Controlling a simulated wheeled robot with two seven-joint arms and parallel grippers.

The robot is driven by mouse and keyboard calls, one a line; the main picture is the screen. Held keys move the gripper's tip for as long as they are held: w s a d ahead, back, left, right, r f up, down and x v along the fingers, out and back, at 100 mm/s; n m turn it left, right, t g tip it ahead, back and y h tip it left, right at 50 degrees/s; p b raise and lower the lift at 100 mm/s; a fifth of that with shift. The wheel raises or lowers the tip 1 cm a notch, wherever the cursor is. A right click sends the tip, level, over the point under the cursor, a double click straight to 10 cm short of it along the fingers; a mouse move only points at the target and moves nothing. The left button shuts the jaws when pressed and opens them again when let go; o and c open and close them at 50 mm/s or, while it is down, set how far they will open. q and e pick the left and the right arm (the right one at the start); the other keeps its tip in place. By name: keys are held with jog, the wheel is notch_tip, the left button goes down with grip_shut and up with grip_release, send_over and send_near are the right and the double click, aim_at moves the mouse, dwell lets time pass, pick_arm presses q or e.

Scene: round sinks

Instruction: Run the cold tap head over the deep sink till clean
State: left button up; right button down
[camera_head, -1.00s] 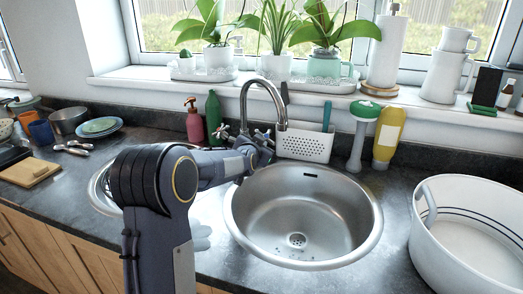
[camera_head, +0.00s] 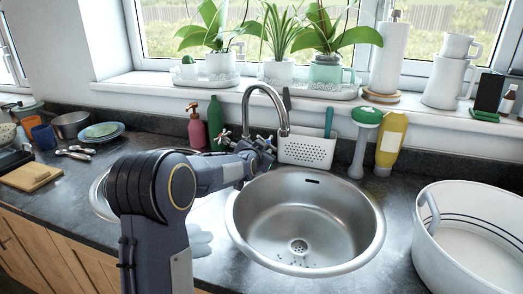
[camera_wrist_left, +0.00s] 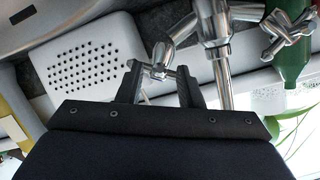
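The chrome tap (camera_head: 247,98) stands behind the sinks. Its curved spout ends above the back left rim of the deep round sink (camera_head: 376,235). Dark specks lie around the sink's drain; no running water is clearly visible. My left gripper (camera_head: 262,149) is at the tap's right-hand cross handle. In the left wrist view, my left gripper's fingers (camera_wrist_left: 158,80) stand apart, one on each side of the cross handle (camera_wrist_left: 160,66). Whether they touch it is unclear. The other cross handle (camera_wrist_left: 287,35) is clear of the gripper. My right gripper is not in view.
A white perforated caddy (camera_head: 307,150) stands close right of the tap, with a brush (camera_head: 364,140) and a yellow bottle (camera_head: 391,143) beyond. Red (camera_head: 195,128) and green (camera_head: 215,122) bottles stand left. A white tub (camera_head: 425,250) is at the right. My arm hides most of the second sink.

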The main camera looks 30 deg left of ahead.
pick_arm(q)
jog(key=v, duration=0.7)
jog(key=shift+s, duration=0.35)
jog(key=shift+d, duration=0.15)
jog(key=s+d+f+n+g+h+p, duration=0.1)
jog(key=s+d, duration=0.5)
jog(key=s, duration=0.6)
jog(key=s+d+f+n+g+h+p, duration=0.1)
jog(key=s+d+g+h+p, duration=0.2)
jog(key=s+d, duration=0.4)
jog(key=s+d+f+n+g+h+p, duration=0.1)
jog(key=s+d+g+h+p, duration=0.2)
jog(key=s, duration=1.4)
jog(key=d+g, duration=0.1)
jog(key=d, duration=0.3)
jog(key=shift+g+h, duration=0.3)
jog(key=shift+f, duration=0.15)
